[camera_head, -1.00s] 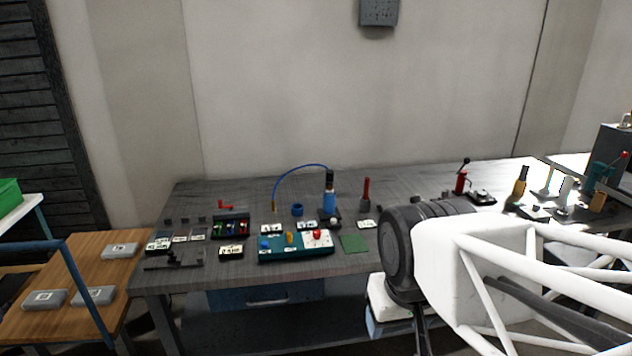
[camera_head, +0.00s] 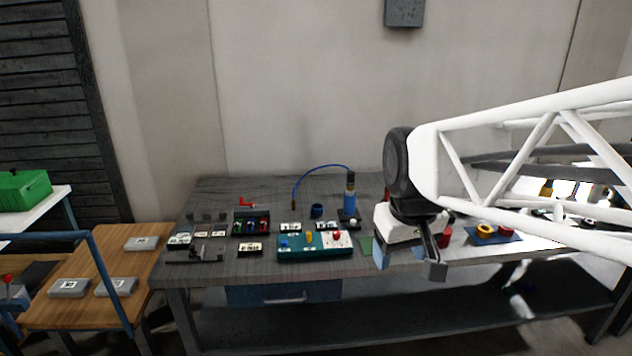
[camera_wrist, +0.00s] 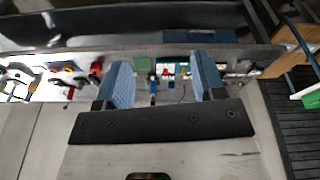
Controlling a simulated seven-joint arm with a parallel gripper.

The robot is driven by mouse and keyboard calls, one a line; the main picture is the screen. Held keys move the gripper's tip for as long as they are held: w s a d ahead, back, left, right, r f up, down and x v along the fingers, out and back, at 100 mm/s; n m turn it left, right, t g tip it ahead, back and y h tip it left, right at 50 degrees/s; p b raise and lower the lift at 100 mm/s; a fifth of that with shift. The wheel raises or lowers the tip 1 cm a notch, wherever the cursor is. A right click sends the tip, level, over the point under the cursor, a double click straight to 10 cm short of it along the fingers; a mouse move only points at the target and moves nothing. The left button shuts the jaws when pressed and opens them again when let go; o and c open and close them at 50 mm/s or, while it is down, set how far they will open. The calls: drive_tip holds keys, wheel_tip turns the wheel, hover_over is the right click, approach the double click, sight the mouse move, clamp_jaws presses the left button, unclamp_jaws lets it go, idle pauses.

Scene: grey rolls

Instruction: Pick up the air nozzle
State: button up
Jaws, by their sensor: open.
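A blue cylinder with a black top (camera_head: 350,196) stands upright on the grey bench, and a thin blue hose (camera_head: 312,171) arches left from it to a small brass-coloured tip. I take this as the air nozzle, though its shape is small. In the wrist view a small blue upright piece (camera_wrist: 153,87), probably the same thing, shows between the fingers. My gripper (camera_head: 410,262) is open and empty, right of the nozzle and nearer the front edge. Its two blue-padded fingers (camera_wrist: 163,80) are wide apart in the wrist view. Nothing touches them.
A teal board (camera_head: 315,252) with coloured knobs lies in front of the nozzle. A blue cup (camera_head: 317,210) stands left of it. A tray of coloured parts (camera_head: 252,224) and a red piece (camera_head: 247,202) are further left. My white arm covers the bench's right part.

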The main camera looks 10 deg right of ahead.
drive_tip(key=w+d+r+n, duration=0.1)
drive_tip(key=w+r+n, duration=0.15)
drive_tip(key=w, duration=0.65)
drive_tip(key=w+r+n, duration=0.1)
drive_tip(key=w+r, duration=0.2)
drive_tip(key=w, duration=0.6)
drive_tip(key=n+g, duration=0.2)
drive_tip(key=n, duration=0.8)
hover_over(351, 172)
drive_tip(key=f, duration=1.8)
drive_tip(key=shift+s+f, duration=0.1)
drive_tip(key=shift+s, duration=0.25)
drive_tip(key=shift+w+f+n, duration=0.25)
drive_tip(key=shift+w+f, duration=0.1)
drive_tip(key=shift+f, duration=0.15)
drive_tip(key=shift+f, duration=1.15)
drive_tip(key=shift+f, duration=0.15)
